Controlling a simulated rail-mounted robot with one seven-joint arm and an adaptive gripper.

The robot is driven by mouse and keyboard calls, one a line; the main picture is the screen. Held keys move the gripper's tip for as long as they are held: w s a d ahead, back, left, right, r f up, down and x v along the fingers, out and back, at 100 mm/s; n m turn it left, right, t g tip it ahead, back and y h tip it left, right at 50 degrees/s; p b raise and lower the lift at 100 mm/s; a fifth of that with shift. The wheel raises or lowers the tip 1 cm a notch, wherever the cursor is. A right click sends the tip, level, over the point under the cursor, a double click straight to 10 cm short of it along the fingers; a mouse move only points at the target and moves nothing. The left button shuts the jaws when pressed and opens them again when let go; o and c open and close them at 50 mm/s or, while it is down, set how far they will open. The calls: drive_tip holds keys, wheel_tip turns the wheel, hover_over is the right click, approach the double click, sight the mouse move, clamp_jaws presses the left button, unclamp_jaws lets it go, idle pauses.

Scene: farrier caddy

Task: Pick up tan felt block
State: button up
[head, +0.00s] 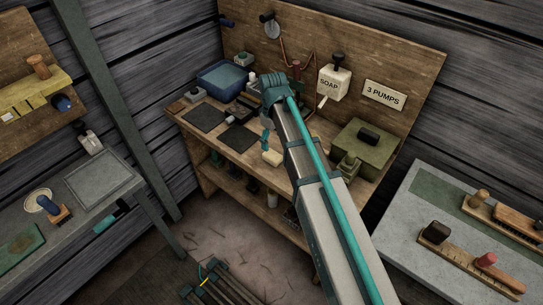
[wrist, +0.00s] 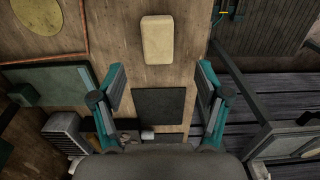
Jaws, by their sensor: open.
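The tan felt block (head: 272,157) is a pale, rounded block lying on the wooden workbench (head: 222,148), near its front edge. In the wrist view, the block (wrist: 157,40) lies flat at the top centre, beyond the fingertips and clear of both. My gripper (wrist: 161,82) is open and empty, its two teal fingers spread wide above the bench. In the head view, my gripper (head: 267,139) is partly hidden by my arm and hangs just behind and left of the block.
Dark mats (head: 205,117) lie left of the block. A blue bin (head: 220,78) stands at the back left, and a soap dispenser (head: 334,82) hangs on the backboard. A green box (head: 362,148) stands at the right. Bare wood surrounds the block.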

sight(272, 155)
drive_tip(key=shift+w+f+p, duration=0.15)
drive_tip(key=shift+f+p, duration=0.6)
drive_tip(key=shift+f, duration=1.55)
drive_tip(key=shift+w+f+p, duration=0.1)
drive_tip(key=shift+f+p, duration=0.6)
drive_tip(key=shift+f, duration=1.55)
drive_tip(key=c, duration=1.4)
drive_tip(key=shift+o, duration=0.2)
drive_tip(key=shift+r, duration=0.15)
drive_tip(key=shift+r+b, duration=0.65)
drive_tip(key=shift+r, duration=0.05)
drive_tip(key=s+r+b, duration=0.4)
drive_tip(key=s+r, duration=0.7)
drive_tip(key=s, duration=0.3)
drive_tip(key=shift+r, duration=0.2)
